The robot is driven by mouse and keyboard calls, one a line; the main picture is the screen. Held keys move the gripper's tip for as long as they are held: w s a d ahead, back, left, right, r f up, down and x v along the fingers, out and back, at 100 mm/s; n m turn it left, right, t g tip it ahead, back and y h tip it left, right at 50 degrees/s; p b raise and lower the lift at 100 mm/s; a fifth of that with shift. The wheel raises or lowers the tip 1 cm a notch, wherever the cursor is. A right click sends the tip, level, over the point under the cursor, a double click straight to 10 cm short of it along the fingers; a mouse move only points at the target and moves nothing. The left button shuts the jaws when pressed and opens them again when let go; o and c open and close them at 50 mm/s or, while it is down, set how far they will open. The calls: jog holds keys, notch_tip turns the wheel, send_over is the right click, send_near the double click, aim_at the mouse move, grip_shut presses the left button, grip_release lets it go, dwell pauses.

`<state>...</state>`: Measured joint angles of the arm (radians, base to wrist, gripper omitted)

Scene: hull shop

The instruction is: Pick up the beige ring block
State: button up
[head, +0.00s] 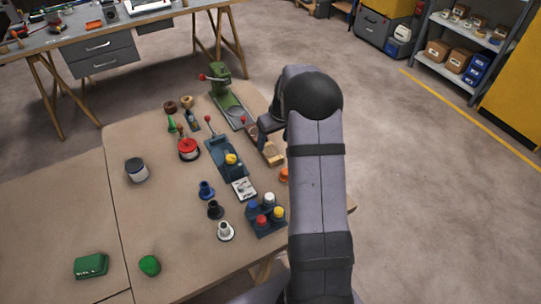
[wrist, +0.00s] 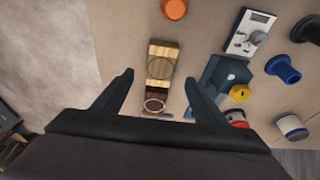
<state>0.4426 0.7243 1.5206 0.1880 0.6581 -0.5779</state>
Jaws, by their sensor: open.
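A small beige ring-shaped block (head: 187,101) sits at the far end of the brown table in the head view, beside a darker brown ring (head: 170,106). I cannot make it out in the wrist view. My gripper (wrist: 159,78) is open and empty, its two dark fingers spread. It is above a tan and dark-brown wooden piece (wrist: 163,49), which lies between the fingers in the picture. In the head view my gripper (head: 268,126) is right of and nearer than the beige ring, and my arm partly hides it.
A green press (head: 222,85) stands just right of the rings. A green bottle (head: 171,124), a red round item (head: 188,149) and a blue-grey fixture (head: 226,160) stand nearer. A rack with coloured caps (head: 265,229) is near the front. The table's left middle is mostly clear.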

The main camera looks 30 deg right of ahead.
aim_at(271, 152)
jog(key=shift+p+x, duration=1.45)
jog(key=shift+x, duration=2.05)
jog(key=c, duration=1.2)
